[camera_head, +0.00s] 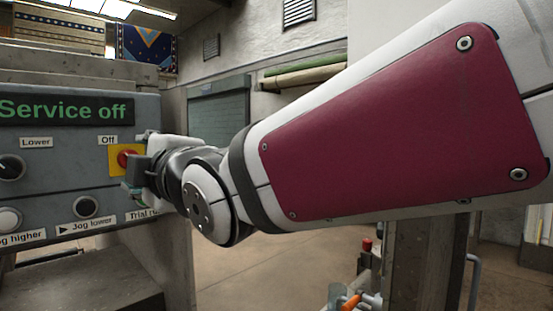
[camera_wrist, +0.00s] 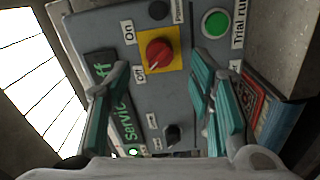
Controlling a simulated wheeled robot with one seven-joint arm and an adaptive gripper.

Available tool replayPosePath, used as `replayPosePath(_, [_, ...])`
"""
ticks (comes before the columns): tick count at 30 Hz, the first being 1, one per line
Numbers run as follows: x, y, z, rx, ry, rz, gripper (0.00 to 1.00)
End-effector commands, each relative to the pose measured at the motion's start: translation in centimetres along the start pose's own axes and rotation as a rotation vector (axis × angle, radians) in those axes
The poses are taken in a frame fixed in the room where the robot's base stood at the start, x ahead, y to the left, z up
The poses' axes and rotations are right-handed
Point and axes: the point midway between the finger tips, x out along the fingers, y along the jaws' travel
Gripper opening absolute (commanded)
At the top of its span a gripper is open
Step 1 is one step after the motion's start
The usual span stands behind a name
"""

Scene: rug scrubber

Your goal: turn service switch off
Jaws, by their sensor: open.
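The service switch is a red rotary knob (camera_head: 124,158) on a yellow plate (camera_head: 115,168) on the grey control panel. The wrist view shows the knob (camera_wrist: 156,51) with On and Off labels (camera_wrist: 139,75) beside the plate; its pale mark seems to lean toward Off. The display (camera_head: 62,110) reads "Service off" in green. My gripper (camera_head: 134,163) is at the panel, its fingers on either side of the knob in the head view. In the wrist view my gripper (camera_wrist: 160,65) is open with teal-padded fingers spread and nothing between them. I cannot tell whether either finger touches the switch.
A black knob (camera_wrist: 172,135) and a green button (camera_wrist: 215,23) marked Trial run are near the switch. The Jog lower button (camera_head: 86,207) sits below it. A pillar (camera_head: 425,262) stands at the right. Open floor (camera_head: 275,262) lies between panel and pillar.

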Motion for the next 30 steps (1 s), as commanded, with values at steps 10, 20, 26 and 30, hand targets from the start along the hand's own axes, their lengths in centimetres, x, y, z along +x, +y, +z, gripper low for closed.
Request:
replayPosePath(10, [-5.7, 0.0, 0.0, -0.001, 0.0, 0.0, 0.49])
replayPosePath(20, [-7.0, -0.1, 0.0, 0.001, 0.0, -0.001, 0.49])
replayPosePath(26, [-7.0, -0.1, 0.0, 0.0, 0.0, -0.001, 0.49])
replayPosePath(30, [-6.9, -0.1, 0.0, 0.0, 0.0, -0.001, 0.49])
